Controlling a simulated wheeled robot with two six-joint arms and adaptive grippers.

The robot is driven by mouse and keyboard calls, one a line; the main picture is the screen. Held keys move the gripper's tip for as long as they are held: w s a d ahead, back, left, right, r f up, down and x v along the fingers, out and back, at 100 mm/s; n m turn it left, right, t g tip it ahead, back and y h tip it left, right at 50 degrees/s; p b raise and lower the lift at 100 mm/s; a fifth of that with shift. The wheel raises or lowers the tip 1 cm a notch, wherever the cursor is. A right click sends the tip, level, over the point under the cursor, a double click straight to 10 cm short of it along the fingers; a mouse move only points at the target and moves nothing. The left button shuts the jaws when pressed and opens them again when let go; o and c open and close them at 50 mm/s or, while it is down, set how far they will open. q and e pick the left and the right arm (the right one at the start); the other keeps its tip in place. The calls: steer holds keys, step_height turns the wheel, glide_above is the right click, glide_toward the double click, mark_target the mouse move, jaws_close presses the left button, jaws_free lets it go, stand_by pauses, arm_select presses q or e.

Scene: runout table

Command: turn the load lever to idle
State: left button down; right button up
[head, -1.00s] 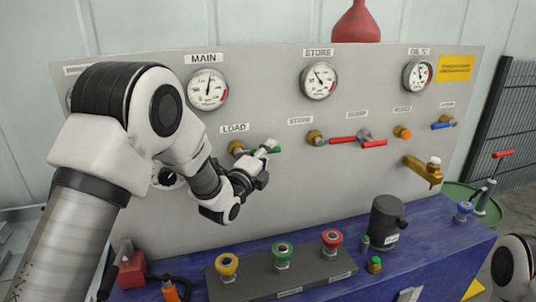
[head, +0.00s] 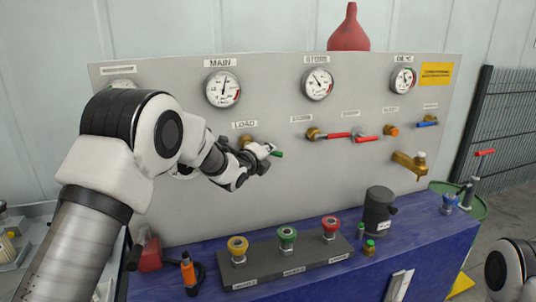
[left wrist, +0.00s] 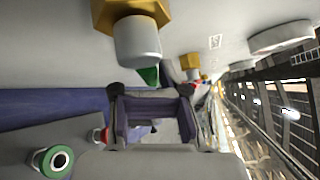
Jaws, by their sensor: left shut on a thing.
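The load valve (head: 246,141) is brass and sits on the panel under the LOAD label. Its green lever (head: 278,154) points right and slightly down; only its tip shows past my fingers. My left gripper (head: 263,150) is shut on this lever, which is mostly hidden by the fingers. In the left wrist view the brass nut and grey stem (left wrist: 137,42) are close above my gripper (left wrist: 151,105), and a green bit of the lever (left wrist: 149,75) shows beside the fingers. My right gripper is out of view.
Gauges (head: 222,89) are above. Below, a blue bench (head: 405,238) carries a block with yellow, green and red fittings (head: 287,236) and a dark canister (head: 379,210).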

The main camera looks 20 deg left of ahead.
arm_select(q)
steer(key=f, duration=0.1)
steer(key=f+g, duration=0.1)
steer(key=w+m+b, duration=0.1)
steer(key=shift+a+f+y, duration=0.25)
steer(key=shift+f+y, duration=0.05)
steer(key=shift+f, duration=0.1)
arm_select(e)
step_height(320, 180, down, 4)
steer(key=b, duration=0.2)
arm_select(q)
steer(key=s+a+f+m+g+y+p, duration=0.3)
steer(key=a+m+g+y+p, duration=0.1)
steer(key=m+g+y+p, duration=0.1)
steer(key=shift+a+g+y+p, duration=0.15)
steer(key=shift+g+y+p, duration=0.6)
steer(key=shift+p, duration=0.6)
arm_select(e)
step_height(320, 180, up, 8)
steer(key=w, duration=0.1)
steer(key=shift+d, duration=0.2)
arm_select(q)
steer(key=shift+s+a+f, duration=0.1)
steer(key=shift+s+f, duration=0.05)
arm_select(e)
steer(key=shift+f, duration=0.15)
